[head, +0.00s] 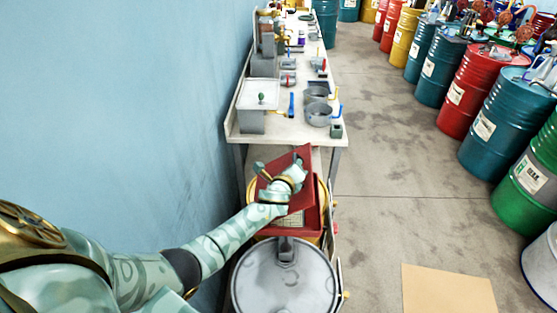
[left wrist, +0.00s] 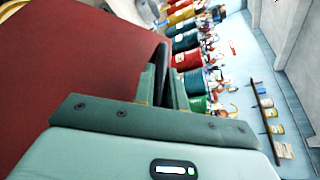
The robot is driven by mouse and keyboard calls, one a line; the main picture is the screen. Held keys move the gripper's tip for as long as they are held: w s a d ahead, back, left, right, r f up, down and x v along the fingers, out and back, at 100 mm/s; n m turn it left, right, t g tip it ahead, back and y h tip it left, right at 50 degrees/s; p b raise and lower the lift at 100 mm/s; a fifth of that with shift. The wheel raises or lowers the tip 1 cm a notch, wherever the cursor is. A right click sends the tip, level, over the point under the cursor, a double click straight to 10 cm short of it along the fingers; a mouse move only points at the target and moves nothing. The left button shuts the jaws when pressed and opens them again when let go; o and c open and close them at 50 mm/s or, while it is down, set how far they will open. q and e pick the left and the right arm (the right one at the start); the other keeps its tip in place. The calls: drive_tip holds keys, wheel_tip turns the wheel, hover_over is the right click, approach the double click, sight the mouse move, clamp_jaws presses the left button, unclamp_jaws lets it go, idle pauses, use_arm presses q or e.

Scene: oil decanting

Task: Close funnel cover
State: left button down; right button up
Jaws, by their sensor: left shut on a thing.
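The red funnel cover (head: 300,167) is tilted up, partly open above the red square funnel (head: 312,222). A pale mesh shows inside the funnel under the cover. The funnel sits on a yellow drum (head: 322,192). My left gripper (head: 288,176) is at the cover and shut on it, hiding part of it. In the left wrist view the cover (left wrist: 70,70) fills the left side as a flat red sheet, and my left gripper's fingers (left wrist: 163,88) are at its edge. My right gripper is in neither view.
A grey-lidded drum (head: 285,280) stands in front of the funnel. A workbench (head: 285,128) with pans and tools is behind it. A blue wall is close on the left. Several drums (head: 478,90) line the right, with clear floor between. A tan sheet (head: 447,290) lies on the floor.

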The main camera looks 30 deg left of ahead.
use_arm(q)
drive_tip(key=shift+w+d+f+m+g+y+b, duration=0.3)
drive_tip(key=shift+w+d+f+m+b, duration=0.55)
drive_tip(key=shift+f+b, duration=0.8)
drive_tip(key=shift+w+d+f+m+g+y+b, duration=0.25)
drive_tip(key=shift+d+f+m+b, duration=0.3)
drive_tip(key=shift+d+f+b, duration=1.1)
drive_tip(key=shift+w+d+f+m+g+y+b, duration=0.45)
drive_tip(key=shift+f+m+b, duration=0.35)
drive_tip(key=shift+f, duration=1.7)
drive_tip(key=c, duration=1.6)
unclamp_jaws()
drive_tip(key=shift+c, duration=0.2)
drive_tip(key=shift+o, duration=1)
drive_tip(key=shift+w, duration=0.1)
